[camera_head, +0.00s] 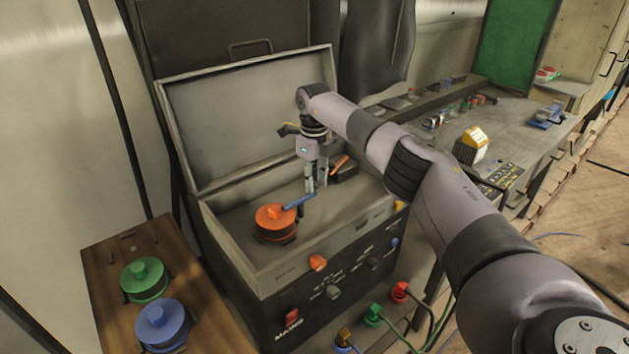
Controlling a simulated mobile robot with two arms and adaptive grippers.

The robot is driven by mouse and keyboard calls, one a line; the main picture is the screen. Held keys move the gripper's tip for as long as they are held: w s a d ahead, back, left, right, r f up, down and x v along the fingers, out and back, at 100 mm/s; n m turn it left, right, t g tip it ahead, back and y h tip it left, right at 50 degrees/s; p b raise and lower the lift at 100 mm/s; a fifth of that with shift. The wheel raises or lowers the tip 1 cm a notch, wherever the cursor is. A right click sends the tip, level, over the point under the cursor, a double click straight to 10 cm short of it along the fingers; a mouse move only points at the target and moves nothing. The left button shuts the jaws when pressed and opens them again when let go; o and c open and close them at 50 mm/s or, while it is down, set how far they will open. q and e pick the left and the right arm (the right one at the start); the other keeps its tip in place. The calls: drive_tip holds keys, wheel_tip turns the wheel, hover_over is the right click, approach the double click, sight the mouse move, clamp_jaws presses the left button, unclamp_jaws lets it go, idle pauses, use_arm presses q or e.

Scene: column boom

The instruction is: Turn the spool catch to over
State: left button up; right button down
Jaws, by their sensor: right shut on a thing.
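An orange spool (272,222) sits inside the open case. A blue bar (297,202), which looks like the spool catch, reaches from above the spool's right side toward my gripper. My right gripper (316,187) points down from above with its fingers at the far end of this bar. It is shut on the bar; the exact contact is small and partly hidden by the fingers. My left gripper is not in view.
The grey case's front panel (335,290) carries several knobs and plugs. Its raised lid (245,115) stands behind. An orange lever (340,162) is just right of the gripper. Green (143,279) and blue (162,325) spools sit on a wooden board at left.

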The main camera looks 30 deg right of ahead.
drive_tip(key=c, duration=1.3)
unclamp_jaws()
drive_tip(key=shift+c, duration=0.2)
wheel_tip(320, 180, up, 12)
drive_tip(key=shift+f, duration=0.1)
